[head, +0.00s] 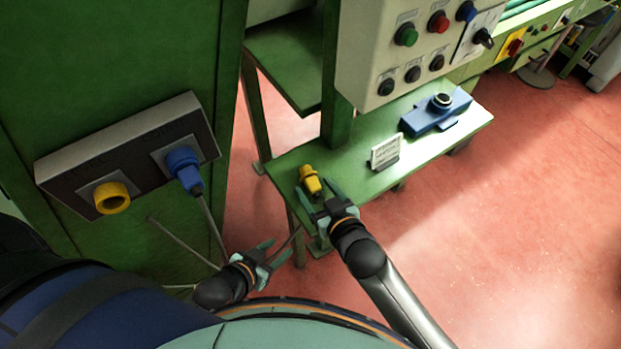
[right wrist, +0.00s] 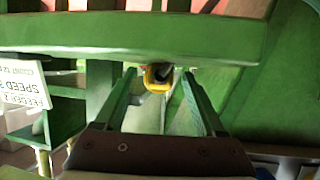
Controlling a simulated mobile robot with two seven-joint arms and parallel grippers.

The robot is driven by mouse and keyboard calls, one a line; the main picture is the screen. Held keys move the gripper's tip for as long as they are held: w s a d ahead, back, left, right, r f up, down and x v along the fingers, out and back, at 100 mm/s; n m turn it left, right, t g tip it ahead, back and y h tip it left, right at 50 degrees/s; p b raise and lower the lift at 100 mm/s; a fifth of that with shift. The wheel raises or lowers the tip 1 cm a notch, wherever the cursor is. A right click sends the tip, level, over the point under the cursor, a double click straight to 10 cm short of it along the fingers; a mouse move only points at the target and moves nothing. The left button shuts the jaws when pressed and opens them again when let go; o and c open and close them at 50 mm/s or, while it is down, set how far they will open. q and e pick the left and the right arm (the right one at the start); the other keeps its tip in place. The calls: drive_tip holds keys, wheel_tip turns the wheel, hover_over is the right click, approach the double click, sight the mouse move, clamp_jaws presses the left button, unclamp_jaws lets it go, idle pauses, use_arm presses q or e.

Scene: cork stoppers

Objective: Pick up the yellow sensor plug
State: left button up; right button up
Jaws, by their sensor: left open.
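The yellow sensor plug (head: 310,179) lies on the green shelf (head: 440,143) near its left end. In the right wrist view the yellow plug (right wrist: 157,79) shows between the tips of the two fingers, its dark end towards the camera. My right gripper (head: 317,190) is open at the near end of the plug, one finger on each side; its fingers (right wrist: 158,84) also show apart in the right wrist view. I cannot tell whether they touch the plug. My left gripper (head: 279,248) is open and empty, lower and to the left, below the shelf.
A control box (head: 415,50) with buttons hangs above the shelf. A small white sign (head: 385,153) and a blue device (head: 436,113) stand right of the plug. At left, a socket panel (head: 128,152) holds a yellow socket (head: 111,198) and a blue plug (head: 184,169) with a cable.

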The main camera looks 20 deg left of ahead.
clamp_jaws()
idle(0.3)
idle(0.4)
